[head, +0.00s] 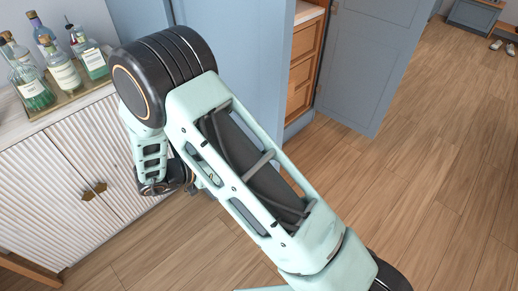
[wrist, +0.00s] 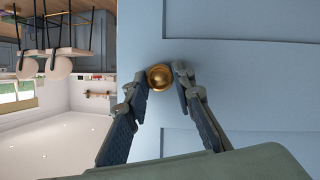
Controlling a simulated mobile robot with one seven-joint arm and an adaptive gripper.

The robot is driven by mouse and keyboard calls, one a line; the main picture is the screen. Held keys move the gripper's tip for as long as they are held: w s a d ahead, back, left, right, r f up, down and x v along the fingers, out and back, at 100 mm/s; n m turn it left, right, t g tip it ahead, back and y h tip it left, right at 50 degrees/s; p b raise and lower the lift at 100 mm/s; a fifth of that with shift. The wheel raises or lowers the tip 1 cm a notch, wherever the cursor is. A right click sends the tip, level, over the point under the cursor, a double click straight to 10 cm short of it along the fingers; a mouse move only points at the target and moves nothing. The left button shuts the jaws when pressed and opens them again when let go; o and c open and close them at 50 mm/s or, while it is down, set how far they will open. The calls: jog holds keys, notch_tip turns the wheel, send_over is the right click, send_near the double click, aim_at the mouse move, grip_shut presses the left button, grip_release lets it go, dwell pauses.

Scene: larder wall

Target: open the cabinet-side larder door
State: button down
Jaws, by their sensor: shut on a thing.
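The cabinet-side larder door (head: 240,50) is a blue panel beside the white cabinet in the head view. My arm covers its lower part. Its blue panelled face (wrist: 245,85) fills the right of the wrist view. A round brass knob (wrist: 159,77) stands out from that face near the door's edge. My gripper (wrist: 158,80) is shut on the knob, one finger on each side. In the head view my arm hides the knob and the fingertips. I cannot tell whether this door is slightly ajar.
The other larder door (head: 370,60) stands open on the right, with wooden drawers (head: 302,65) showing inside. A white fluted cabinet (head: 75,165) stands at left, with a tray (head: 68,98) of several bottles on top. The wooden floor (head: 440,190) at right is clear.

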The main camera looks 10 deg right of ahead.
jog(key=shift+s+a, duration=0.3)
jog(key=shift+a, duration=0.25)
jog(key=c, duration=1.6)
grip_release()
jog(key=shift+a, duration=0.1)
jog(key=v, duration=1.2)
jog(key=shift+w, duration=0.1)
